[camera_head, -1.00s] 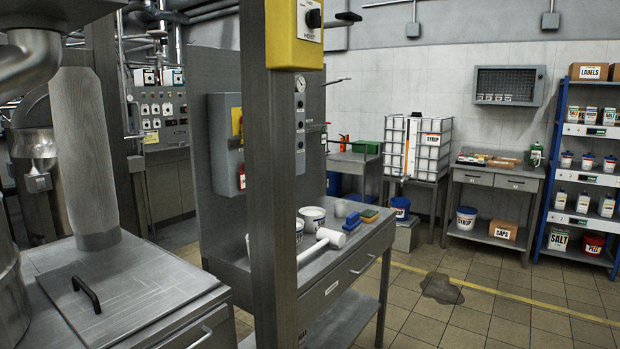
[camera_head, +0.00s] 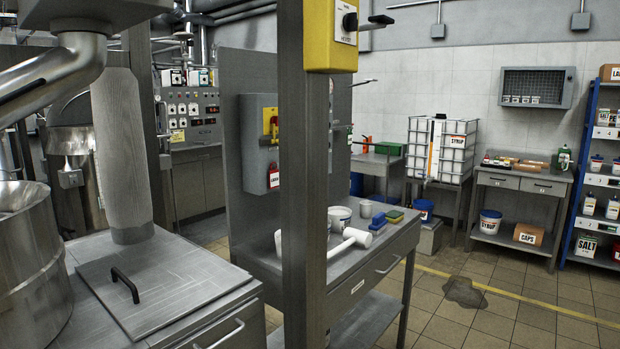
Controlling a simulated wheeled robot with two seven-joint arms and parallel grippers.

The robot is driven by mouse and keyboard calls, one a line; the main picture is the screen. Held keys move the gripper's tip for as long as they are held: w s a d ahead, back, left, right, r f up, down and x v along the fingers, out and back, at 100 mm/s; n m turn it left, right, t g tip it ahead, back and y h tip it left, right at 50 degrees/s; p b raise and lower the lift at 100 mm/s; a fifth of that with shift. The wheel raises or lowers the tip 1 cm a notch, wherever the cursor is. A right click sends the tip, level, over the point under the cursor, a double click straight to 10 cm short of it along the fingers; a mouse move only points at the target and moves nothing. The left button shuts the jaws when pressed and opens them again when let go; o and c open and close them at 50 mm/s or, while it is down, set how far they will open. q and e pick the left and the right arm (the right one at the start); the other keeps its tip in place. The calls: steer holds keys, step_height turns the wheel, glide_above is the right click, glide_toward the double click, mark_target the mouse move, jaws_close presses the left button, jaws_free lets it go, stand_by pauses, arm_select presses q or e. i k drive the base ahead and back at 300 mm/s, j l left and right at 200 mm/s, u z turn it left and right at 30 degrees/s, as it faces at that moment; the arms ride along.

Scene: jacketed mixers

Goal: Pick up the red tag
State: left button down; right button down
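A small red item with a white lettered label (camera_head: 273,176), which looks like the red tag, hangs at the lower right edge of a grey wall box (camera_head: 253,150). The box is fixed to the grey panel behind the workbench. A yellow piece (camera_head: 269,120) with some red beside it shows higher on the same box. The post in front stands just right of the tag. The tag is too small to read fully. Neither of my grippers is in view.
A grey post (camera_head: 303,200) with a yellow switch box (camera_head: 331,35) stands close in front. A workbench (camera_head: 385,250) holds a white mallet (camera_head: 350,240), tubs and sponges. A lidded metal cabinet (camera_head: 165,290) is at lower left. A dark puddle (camera_head: 464,292) lies on the tiled floor.

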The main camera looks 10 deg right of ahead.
mark_target(274, 180)
steer(key=i+l+u, duration=0.1)
steer(key=l, duration=0.25)
steer(key=i+l+u, duration=0.15)
steer(key=i+l, duration=0.15)
steer(key=i+l+u, duration=0.1)
steer(key=l, duration=0.3)
steer(key=i+l+u, duration=0.15)
steer(key=l, duration=0.25)
steer(key=i+l+u, duration=0.1)
steer(key=l, duration=0.3)
steer(key=i+l+u, duration=0.15)
steer(key=l, duration=0.25)
steer(key=i+l+u, duration=0.1)
steer(key=l, duration=0.35)
steer(key=i, duration=0.05)
